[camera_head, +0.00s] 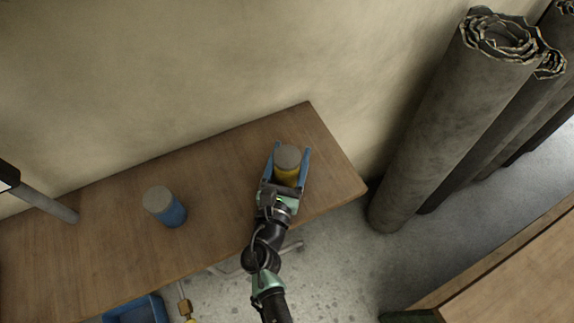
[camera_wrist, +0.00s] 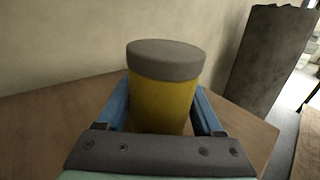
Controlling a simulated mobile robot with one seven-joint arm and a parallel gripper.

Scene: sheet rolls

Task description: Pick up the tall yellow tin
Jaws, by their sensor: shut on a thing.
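The tall yellow tin (camera_head: 287,167) with a grey lid is near the right end of the wooden table in the head view. It also shows upright in the middle of the wrist view (camera_wrist: 162,100). My gripper (camera_head: 289,164) reaches in from the front, with one blue finger on each side of the tin. In the wrist view the fingers (camera_wrist: 163,107) are shut on it. The tin's lower part is hidden behind the gripper's palm. I cannot tell whether the tin rests on the table or is slightly raised.
A blue tin (camera_head: 170,212) with a grey lid stands left on the wooden table (camera_head: 110,220). Tall grey sheet rolls (camera_head: 450,120) stand at the right. A blue crate (camera_head: 135,310) is below the table's front edge. A plain wall runs behind the table.

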